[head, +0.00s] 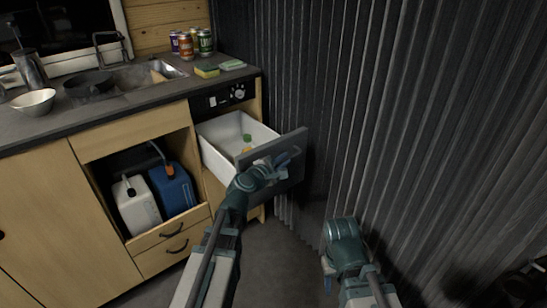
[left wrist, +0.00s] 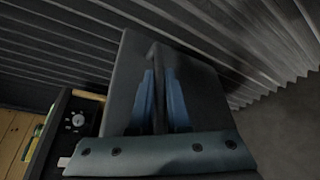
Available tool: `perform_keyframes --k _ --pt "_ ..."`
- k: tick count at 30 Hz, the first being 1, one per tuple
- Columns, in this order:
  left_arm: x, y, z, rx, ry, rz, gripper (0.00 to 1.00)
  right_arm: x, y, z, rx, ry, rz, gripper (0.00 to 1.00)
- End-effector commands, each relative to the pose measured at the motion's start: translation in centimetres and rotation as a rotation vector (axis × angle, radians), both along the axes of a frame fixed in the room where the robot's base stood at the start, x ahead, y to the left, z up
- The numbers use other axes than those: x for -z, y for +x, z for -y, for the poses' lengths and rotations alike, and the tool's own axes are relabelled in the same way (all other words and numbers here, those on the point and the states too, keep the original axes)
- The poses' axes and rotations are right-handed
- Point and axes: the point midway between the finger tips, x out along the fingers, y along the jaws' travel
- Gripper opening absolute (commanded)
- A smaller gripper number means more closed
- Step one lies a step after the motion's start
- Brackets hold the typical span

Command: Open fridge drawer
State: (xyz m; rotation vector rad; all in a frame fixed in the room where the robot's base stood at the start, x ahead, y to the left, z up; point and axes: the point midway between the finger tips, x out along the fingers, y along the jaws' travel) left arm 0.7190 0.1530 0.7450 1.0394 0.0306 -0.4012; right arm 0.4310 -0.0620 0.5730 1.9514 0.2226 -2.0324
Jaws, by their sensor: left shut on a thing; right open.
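The fridge drawer (head: 214,148) is pulled out from the wooden counter, below a black control panel with a dial. It has a white inner bin and a dark grey front panel (head: 297,146). A green item and a yellow item lie inside the bin. My left gripper (head: 281,163) is at the outer face of the drawer front. In the left wrist view its two blue fingers (left wrist: 162,102) are shut on the dark handle (left wrist: 156,62) of the drawer front. My right gripper (head: 326,275) is low, right of the drawer and away from it; its fingertips are barely visible.
A corrugated dark wall (head: 400,110) stands close on the right of the drawer. The counter (head: 130,100) holds a sink, a white bowl (head: 34,102), several cans and sponges. A white canister (head: 137,205) and a blue canister (head: 172,188) stand in an open cupboard. Floor is clear below.

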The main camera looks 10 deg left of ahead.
Motion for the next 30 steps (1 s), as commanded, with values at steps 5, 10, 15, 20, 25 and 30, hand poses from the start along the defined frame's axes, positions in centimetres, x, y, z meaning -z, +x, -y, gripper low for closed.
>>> perform_keyframes --k 5,10,15,20,25,30 --pt "0.0 -0.3 1.1 0.001 0.002 0.000 0.00 0.0 0.0 0.0 0.000 0.000 0.000 0.50" --pt "0.0 -0.4 1.5 -0.001 0.000 0.000 0.00 0.0 0.0 0.0 0.000 0.000 0.000 0.50" --pt "0.0 -0.4 1.5 -0.001 0.000 0.000 0.00 0.0 0.0 0.0 0.000 0.000 0.000 0.50" --pt "0.0 -0.4 1.5 -0.001 0.001 0.000 0.00 0.0 0.0 0.0 0.000 0.000 0.000 0.50" --pt "0.0 -0.3 1.5 -0.001 0.000 0.000 0.40 0.0 0.0 0.0 0.000 0.000 0.000 0.50" --pt "0.0 -0.3 1.5 -0.001 0.000 0.000 0.45 0.0 0.0 0.0 0.000 0.000 0.000 0.50"
